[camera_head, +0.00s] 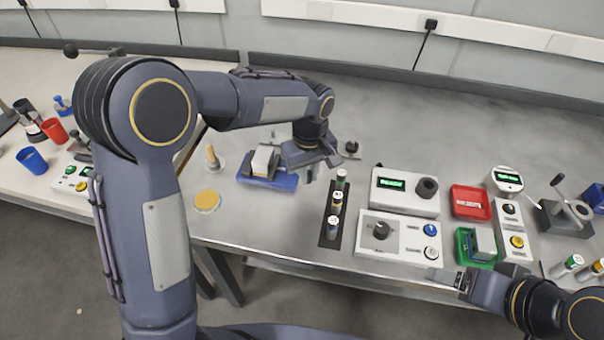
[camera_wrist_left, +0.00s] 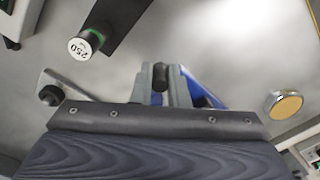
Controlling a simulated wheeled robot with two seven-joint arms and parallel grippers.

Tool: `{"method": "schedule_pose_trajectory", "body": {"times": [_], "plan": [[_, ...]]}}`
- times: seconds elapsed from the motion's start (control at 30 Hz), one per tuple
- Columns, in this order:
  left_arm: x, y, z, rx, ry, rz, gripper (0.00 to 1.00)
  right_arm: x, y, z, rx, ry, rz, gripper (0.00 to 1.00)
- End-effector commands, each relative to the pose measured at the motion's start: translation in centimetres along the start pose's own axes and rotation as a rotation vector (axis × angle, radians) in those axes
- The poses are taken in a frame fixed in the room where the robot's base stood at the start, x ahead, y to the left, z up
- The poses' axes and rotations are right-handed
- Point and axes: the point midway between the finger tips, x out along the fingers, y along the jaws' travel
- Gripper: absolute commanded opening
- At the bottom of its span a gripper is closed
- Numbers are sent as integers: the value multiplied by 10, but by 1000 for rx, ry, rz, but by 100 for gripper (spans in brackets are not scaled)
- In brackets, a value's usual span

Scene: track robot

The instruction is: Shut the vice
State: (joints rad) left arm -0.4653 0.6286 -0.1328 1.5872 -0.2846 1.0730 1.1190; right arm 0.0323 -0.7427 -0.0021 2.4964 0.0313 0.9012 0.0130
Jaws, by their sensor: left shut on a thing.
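The vice (camera_head: 282,182) has a blue base and a pale grey block on top, and it stands on the bench left of centre. My left gripper (camera_head: 312,172) is at its right end, low over the bench. In the left wrist view, the gripper fingers (camera_wrist_left: 163,85) are shut on a small dark handle end, with the blue vice (camera_wrist_left: 206,98) just behind them. The vice's jaw gap is hidden in that view, and I cannot tell its width in the head view. My right gripper (camera_head: 447,277) is at the front bench edge; its finger gap is unclear.
A dark strip with several labelled cylinders (camera_head: 334,213) lies close right of my left gripper. Control boxes (camera_head: 402,235), a red tray (camera_head: 469,204) and a green tray (camera_head: 466,248) stand farther right. A yellow-topped disc (camera_head: 207,201) and a wooden-handled stamp (camera_head: 212,157) stand left of the vice.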

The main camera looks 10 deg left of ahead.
Motion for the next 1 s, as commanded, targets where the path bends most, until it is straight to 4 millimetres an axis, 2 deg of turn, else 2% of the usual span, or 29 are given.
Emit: {"method": "schedule_pose_trajectory", "body": {"times": [0.2, 0.5, 1.0], "plan": [[-2, 13, -5, -182, 4, 7, 0, -6, -3, -3, 0, 0, 0, 76], [-2, 22, -12, -364, 4, 8, 0, -11, -5, -6, 0, 0, 0, 76], [-2, 26, -16, -452, 5, 10, 0, -13, -6, -6, 0, 0, 0, 76]]}}
